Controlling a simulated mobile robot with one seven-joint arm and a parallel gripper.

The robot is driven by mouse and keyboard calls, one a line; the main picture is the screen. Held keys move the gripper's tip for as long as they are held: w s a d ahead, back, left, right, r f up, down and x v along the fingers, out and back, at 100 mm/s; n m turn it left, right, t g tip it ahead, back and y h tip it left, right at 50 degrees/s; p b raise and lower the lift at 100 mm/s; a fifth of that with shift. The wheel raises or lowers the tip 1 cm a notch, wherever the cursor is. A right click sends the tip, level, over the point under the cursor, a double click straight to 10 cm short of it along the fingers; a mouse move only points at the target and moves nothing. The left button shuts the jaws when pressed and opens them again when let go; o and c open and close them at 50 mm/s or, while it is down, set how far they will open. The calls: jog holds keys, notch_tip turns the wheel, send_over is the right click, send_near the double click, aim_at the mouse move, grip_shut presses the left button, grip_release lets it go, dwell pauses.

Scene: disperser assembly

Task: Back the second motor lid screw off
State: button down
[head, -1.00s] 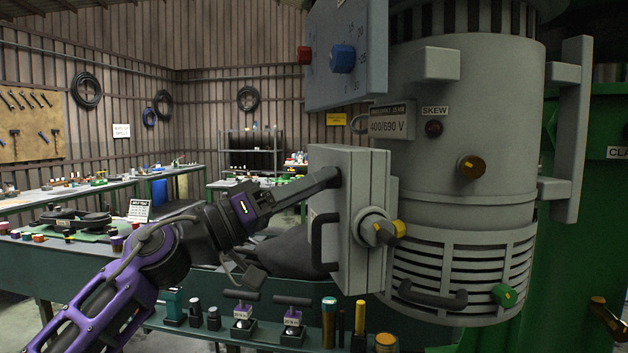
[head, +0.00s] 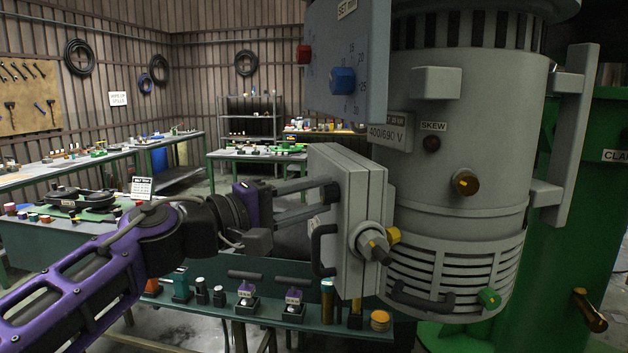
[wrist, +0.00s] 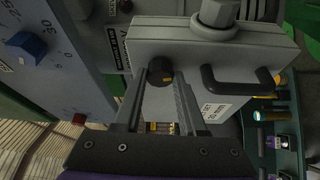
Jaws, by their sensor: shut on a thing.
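The motor lid (head: 345,160) is a grey box cover on the side of the motor, with a dark handle (head: 318,248) on its face. It also shows in the wrist view (wrist: 215,55). A dark, round screw head (wrist: 161,72) with a small orange mark is at the lid's edge, between the fingertips of my gripper (wrist: 162,80). In the head view my gripper (head: 328,200) reaches the lid face from the left, and its two fingers are shut on this screw. The screw's shank and any gap under its head cannot be made out.
The grey motor (head: 470,140) stands right of the lid. A control box (head: 345,50) with a blue knob hangs close above. A large grey cable gland (head: 372,243) sticks out of the lid. A green bench (head: 250,300) with tools and bottles stands below.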

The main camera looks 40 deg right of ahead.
jog(key=n+y, duration=0.1)
jog(key=n, duration=0.2)
jog(key=shift+r+y, duration=0.15)
jog(key=shift+y, duration=0.15)
jog(key=n, duration=0.1)
jog(key=n+g+y, duration=0.1)
jog(key=n, duration=0.1)
jog(key=shift+w+r+n, duration=0.1)
jog(key=shift+r+n, duration=0.05)
jog(key=shift+n, duration=0.15)
dwell(0.3)
jog(key=shift+c, duration=2.4)
grip_release()
jog(key=v, duration=1.7)
jog(key=shift+r, duration=0.45)
